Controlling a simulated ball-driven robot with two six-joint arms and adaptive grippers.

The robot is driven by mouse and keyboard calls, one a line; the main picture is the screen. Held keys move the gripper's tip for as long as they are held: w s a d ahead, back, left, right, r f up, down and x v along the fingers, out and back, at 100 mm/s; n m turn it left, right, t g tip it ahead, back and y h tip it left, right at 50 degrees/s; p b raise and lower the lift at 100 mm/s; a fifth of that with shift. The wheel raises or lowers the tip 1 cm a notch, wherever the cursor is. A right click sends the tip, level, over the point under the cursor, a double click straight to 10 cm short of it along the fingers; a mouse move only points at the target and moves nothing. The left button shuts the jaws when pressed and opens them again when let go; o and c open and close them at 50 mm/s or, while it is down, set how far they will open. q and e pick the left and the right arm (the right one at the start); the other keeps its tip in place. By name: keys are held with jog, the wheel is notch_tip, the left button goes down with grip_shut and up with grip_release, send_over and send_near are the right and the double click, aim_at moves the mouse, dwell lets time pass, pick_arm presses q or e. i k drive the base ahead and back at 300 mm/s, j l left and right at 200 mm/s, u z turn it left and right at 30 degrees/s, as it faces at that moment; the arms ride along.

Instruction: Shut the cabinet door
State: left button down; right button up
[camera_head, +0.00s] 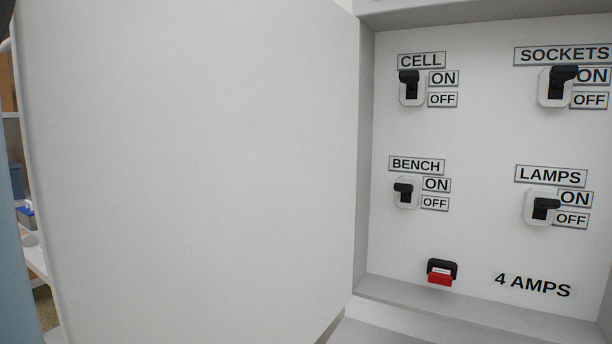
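The cabinet door (190,170) is a large plain pale grey panel that stands open and fills the left and middle of the view. Its right edge meets the left side of the cabinet (480,305). The cabinet is open, and its white back panel (480,135) shows at the right. Neither of my grippers is in view, so I cannot see whether either touches the door.
The panel carries switches labelled CELL (409,85), SOCKETS (556,87), BENCH (405,192) and LAMPS (541,207). CELL and SOCKETS levers sit high; BENCH and LAMPS sit lower. A red-and-black part (441,272) is below. Shelves (36,258) show past the door's left edge.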

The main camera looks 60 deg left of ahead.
aim_at(191, 164)
jog(key=k+j+u, duration=0.1)
jog(key=j, duration=0.25)
jog(key=k+j+u, duration=0.1)
jog(key=j, duration=0.3)
jog(key=k+j+u, duration=0.1)
jog(key=k+j, duration=0.15)
jog(key=j, duration=0.15)
jog(key=k+j+u, duration=0.1)
jog(key=j, duration=0.35)
